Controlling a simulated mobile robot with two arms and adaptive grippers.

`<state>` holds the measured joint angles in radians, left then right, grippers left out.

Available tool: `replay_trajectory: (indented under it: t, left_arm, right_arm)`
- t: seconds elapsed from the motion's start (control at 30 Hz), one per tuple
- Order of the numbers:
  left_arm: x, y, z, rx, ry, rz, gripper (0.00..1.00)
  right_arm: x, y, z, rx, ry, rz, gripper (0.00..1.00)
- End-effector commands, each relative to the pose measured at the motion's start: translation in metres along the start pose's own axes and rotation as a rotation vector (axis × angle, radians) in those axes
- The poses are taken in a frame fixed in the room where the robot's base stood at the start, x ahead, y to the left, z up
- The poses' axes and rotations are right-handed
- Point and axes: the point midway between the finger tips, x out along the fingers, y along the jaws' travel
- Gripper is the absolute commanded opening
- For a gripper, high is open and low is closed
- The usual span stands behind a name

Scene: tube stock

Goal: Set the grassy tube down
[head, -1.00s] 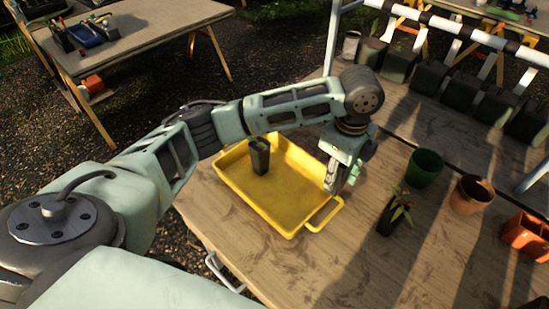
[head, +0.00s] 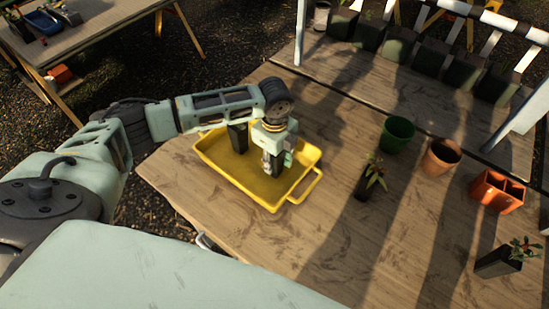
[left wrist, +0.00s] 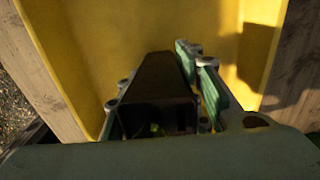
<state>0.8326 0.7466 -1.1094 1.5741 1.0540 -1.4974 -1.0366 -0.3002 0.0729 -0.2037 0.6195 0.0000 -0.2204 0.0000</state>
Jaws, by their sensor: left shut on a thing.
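My left gripper (head: 272,166) points down over the right part of the yellow tray (head: 220,172). It is shut on a black tube, the grassy tube (left wrist: 160,85), which shows between the fingers in the left wrist view. A little green shows in its dark open end, close to the camera. In the head view the gripper hides most or all of this tube. I cannot tell whether its base touches the tray floor. Another black tube (head: 237,138) stands in the tray, to the left of the gripper. My right gripper is not in view.
A black pot with a reddish plant (head: 365,183) stands right of the tray. Beyond are a green pot (head: 397,134), a brown pot (head: 441,157) and an orange container (head: 497,192). A potted plant (head: 498,262) leans at lower right. The table's front middle is clear.

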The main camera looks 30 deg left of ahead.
Motion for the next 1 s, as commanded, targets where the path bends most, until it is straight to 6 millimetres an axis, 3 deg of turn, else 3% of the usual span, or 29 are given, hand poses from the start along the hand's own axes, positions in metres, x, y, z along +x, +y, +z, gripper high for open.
replay_trajectory:
  t: [0.3,0.33,0.53,0.83,1.0]
  left_arm:
    - [0.003,-0.001,0.0,0.0,0.0,-0.001,0.03]
    - [0.003,-0.001,0.0,0.001,0.0,-0.001,0.36]
    - [0.002,0.0,0.0,0.0,0.0,0.0,0.53]
    - [0.001,0.0,0.0,0.0,-0.001,-0.001,0.53]
    - [-0.015,-0.001,0.0,-0.001,-0.001,-0.004,0.53]
  right_arm:
    - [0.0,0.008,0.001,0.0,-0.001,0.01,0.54]
    - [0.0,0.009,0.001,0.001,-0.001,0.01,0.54]
    - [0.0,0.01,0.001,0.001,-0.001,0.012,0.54]
    - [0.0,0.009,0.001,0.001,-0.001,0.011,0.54]
    - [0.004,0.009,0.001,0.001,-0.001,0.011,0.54]
